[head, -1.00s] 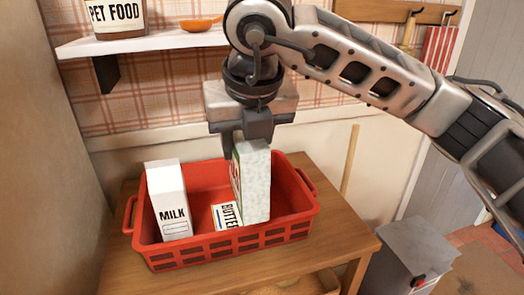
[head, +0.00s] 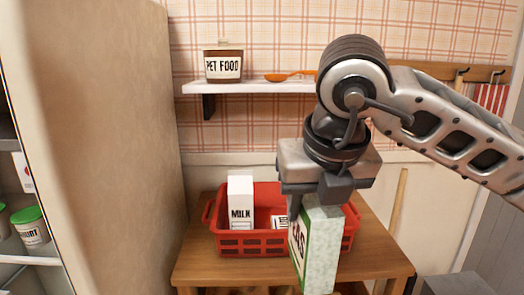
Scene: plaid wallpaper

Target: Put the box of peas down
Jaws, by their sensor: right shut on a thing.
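The box of peas (head: 318,245) is a pale green and white carton, partly lettered on its left face. My right gripper (head: 318,200) is shut on its top and holds it upright, slightly tilted. The box hangs in front of the red basket (head: 252,246) and hides part of its right side. My left gripper is not in view.
The basket stands on a wooden table (head: 200,265) and holds a milk carton (head: 240,202) and a mostly hidden butter pack (head: 279,222). A shelf (head: 240,88) above carries a pet food jar (head: 223,64) and an orange spoon (head: 290,76). An open fridge (head: 30,255) with a yogurt tub (head: 30,228) is at left.

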